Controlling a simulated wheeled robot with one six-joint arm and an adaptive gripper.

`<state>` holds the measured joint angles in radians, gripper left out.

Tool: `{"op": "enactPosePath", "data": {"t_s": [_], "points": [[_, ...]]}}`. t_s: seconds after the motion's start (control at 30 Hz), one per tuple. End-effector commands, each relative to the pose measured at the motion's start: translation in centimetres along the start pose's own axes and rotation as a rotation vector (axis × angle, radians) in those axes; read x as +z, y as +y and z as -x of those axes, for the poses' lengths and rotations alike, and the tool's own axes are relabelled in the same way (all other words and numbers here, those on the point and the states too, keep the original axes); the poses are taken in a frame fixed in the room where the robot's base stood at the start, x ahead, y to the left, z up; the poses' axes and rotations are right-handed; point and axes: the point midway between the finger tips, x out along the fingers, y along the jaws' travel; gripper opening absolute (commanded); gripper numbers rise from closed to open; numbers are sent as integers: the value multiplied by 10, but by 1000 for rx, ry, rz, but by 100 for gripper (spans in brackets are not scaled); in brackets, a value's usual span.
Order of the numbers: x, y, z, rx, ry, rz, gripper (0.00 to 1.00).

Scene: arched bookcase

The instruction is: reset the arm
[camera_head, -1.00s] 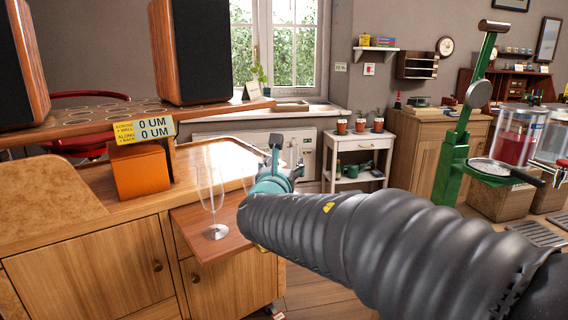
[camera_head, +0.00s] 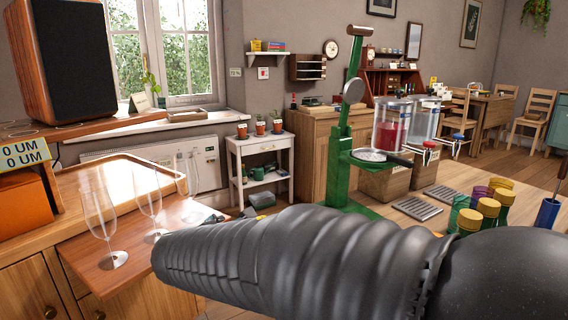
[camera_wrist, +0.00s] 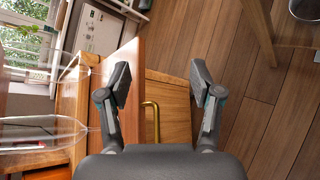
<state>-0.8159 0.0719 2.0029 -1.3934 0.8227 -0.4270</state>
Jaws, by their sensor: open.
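My gripper (camera_wrist: 160,79) is open in the wrist view, with nothing between its fingers. Beyond them are the edge of a wooden board, a cabinet front and a brass handle (camera_wrist: 152,122).
A wooden cabinet (camera_head: 32,282) with a speaker (camera_head: 66,60) above is at left. A white plant stand (camera_head: 262,146) is behind. A green press (camera_head: 341,150) and several yellow-capped bottles (camera_head: 469,222) stand on the right counter. The wrist view shows open wooden floor (camera_wrist: 285,110).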

Motion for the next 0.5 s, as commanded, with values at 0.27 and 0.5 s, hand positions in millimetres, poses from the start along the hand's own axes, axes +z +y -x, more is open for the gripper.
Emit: {"op": "enactPosePath", "data": {"t_s": [0.27, 0.5], "points": [[49, -130, 27, -396, -9, -633, 65], [74, -226, 80, -703, -75, -1219, 65]]}}
